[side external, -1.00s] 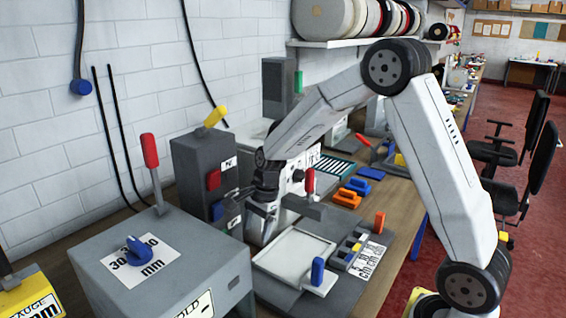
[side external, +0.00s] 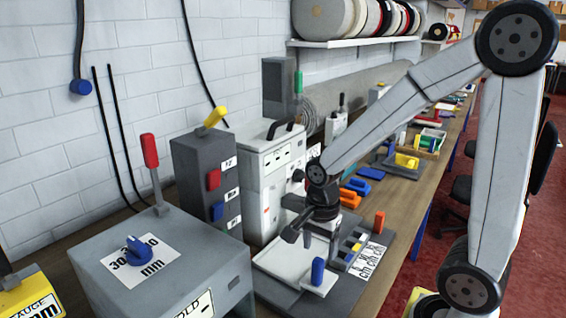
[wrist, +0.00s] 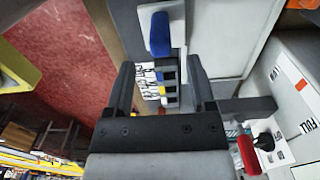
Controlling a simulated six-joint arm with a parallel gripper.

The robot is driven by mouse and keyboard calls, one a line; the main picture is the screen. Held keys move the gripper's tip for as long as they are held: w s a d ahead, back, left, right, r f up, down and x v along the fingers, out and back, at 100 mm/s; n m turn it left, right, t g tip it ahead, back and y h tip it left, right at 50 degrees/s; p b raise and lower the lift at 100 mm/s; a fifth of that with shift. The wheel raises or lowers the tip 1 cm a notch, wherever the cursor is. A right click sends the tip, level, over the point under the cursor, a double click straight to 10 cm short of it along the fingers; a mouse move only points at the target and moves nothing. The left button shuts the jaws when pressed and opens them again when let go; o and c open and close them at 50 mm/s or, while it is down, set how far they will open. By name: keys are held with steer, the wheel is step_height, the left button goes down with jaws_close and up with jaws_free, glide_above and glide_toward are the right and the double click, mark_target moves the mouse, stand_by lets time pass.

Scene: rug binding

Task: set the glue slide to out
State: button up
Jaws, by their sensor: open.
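My gripper (side external: 297,240) is open and empty, above the white tray (side external: 275,259) of the flat grey fixture. A blue upright handle (side external: 317,271) stands at the tray's near edge. The handle also shows beyond my fingertips in the wrist view (wrist: 160,35); I see no contact. Beside the tray is a small block with a yellow tab (side external: 357,246) and a label card (side external: 369,261). An orange handle (side external: 379,222) stands at the fixture's far right. No "out" marking is readable, so I cannot tell which part is the glue slide.
A white machine (side external: 268,165) stands behind the fixture; its red-handled lever (wrist: 249,155) shows in the wrist view. A dark column (side external: 190,165) with coloured buttons and a grey box (side external: 200,262) with a dial stand left. Orange and blue pieces (side external: 370,173) lie farther back.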

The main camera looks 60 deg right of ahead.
mark_target(317, 272)
steer(key=shift+f, duration=0.2)
steer(key=shift+f, duration=3.7)
jaws_close()
